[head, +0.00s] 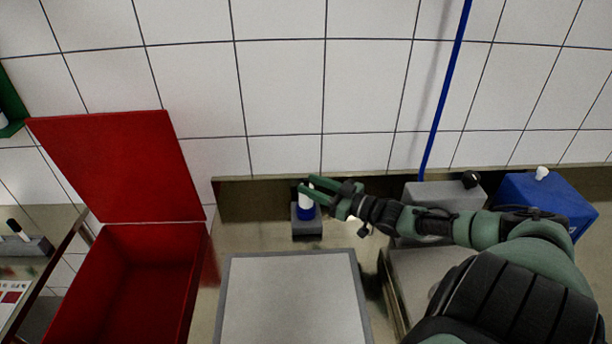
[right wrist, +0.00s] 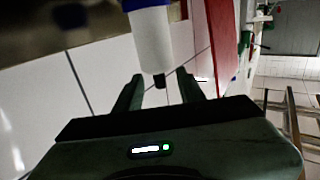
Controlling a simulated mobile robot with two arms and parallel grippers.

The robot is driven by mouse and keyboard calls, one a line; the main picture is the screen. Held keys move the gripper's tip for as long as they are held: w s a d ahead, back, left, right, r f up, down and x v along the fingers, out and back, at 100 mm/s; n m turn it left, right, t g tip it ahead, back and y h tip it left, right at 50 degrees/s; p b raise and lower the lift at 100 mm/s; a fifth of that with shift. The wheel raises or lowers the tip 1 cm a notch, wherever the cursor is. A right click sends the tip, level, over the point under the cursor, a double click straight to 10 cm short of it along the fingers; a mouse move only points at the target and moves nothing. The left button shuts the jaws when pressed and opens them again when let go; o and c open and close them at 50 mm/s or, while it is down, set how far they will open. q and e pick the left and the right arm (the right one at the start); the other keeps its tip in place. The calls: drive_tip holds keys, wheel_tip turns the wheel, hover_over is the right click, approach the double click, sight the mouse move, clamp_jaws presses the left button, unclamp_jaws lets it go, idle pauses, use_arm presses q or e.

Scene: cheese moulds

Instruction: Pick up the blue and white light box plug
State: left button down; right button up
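The blue and white light box plug (head: 306,212) stands upright in a small grey holder (head: 306,229) near the back wall, blue at its base and white above. My right gripper (head: 322,196) is at its upper part, reaching in from the right, and partly covers it. In the right wrist view the plug (right wrist: 152,42) appears inverted, with a dark tip pointing down between my two fingers (right wrist: 160,78). The fingers are apart, with gaps visible beside the tip, so the gripper is open. My left gripper is not in view.
A light grey panel (head: 290,300) lies in front of the holder. An open red box (head: 135,285) with a raised lid stands left. A grey box (head: 445,193) with a black knob and a blue box (head: 550,202) stand right. A blue cable (head: 445,85) runs up the tiled wall.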

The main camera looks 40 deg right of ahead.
drive_tip(key=x, duration=0.5)
drive_tip(key=shift+w, duration=0.2)
drive_tip(key=shift+c, duration=0.3)
clamp_jaws()
idle(1.0)
